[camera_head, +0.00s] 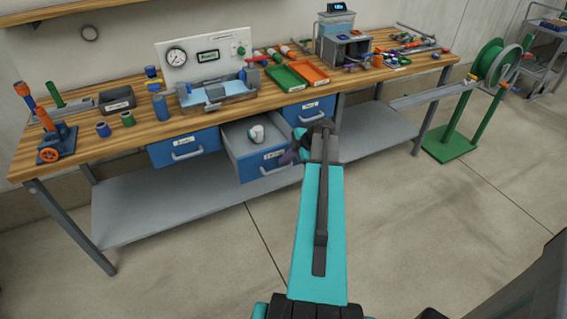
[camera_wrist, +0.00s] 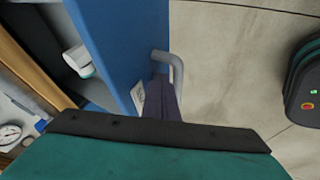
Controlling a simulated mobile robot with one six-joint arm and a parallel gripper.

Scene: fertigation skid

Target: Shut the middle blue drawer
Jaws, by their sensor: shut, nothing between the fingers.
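The middle blue drawer (camera_head: 262,166) hangs pulled out under the bench, between two other blue drawers. A white cup-like item (camera_head: 256,133) lies inside it; it also shows in the wrist view (camera_wrist: 77,60). The drawer's blue front (camera_wrist: 128,40) and its grey handle (camera_wrist: 177,72) are in the wrist view. My gripper (camera_head: 288,157) is at the right part of the drawer front. Its dark purple fingers (camera_wrist: 163,95) are shut and empty, close beside the handle and the front. I cannot tell whether they touch.
The left blue drawer (camera_head: 184,147) and right blue drawer (camera_head: 308,109) look shut. The wooden bench top (camera_head: 150,133) holds tools, trays and a gauge panel. A grey lower shelf (camera_head: 160,206) runs beneath. A green reel stand (camera_head: 455,147) stands to the right. The floor in front is clear.

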